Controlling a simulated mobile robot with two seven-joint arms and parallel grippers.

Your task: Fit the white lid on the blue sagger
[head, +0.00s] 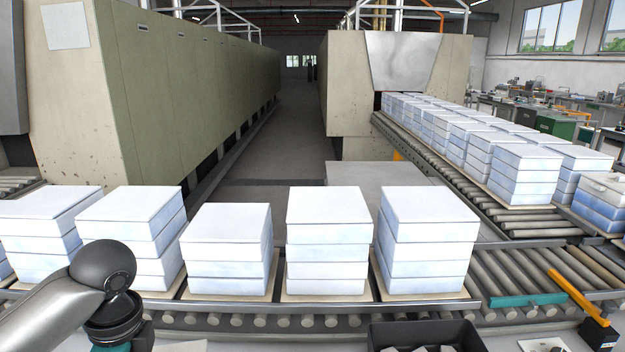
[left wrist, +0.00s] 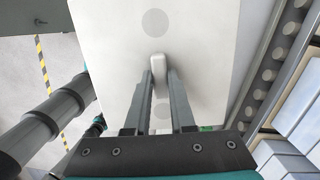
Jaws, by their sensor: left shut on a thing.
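The white lid (left wrist: 205,45) fills the middle of the left wrist view as a flat pale plate with grey round marks. A small raised white grip (left wrist: 157,62) stands on it. My left gripper (left wrist: 159,78) is shut on this grip, one finger on each side. In the head view my left arm comes in at the lower left, and its gripper and the lid are out of sight. Pale blue saggers stand in stacks; a bluer stack (head: 597,207) is at the right edge. I cannot tell which is the task's blue sagger. My right gripper is not in view.
Several white-topped stacks (head: 328,238) stand on boards along the near roller conveyor (head: 335,320). A second conveyor (head: 440,155) carries stacks from the furnace at right. A black bin (head: 425,335) lies at the bottom. Rollers (head: 520,275) at right are bare.

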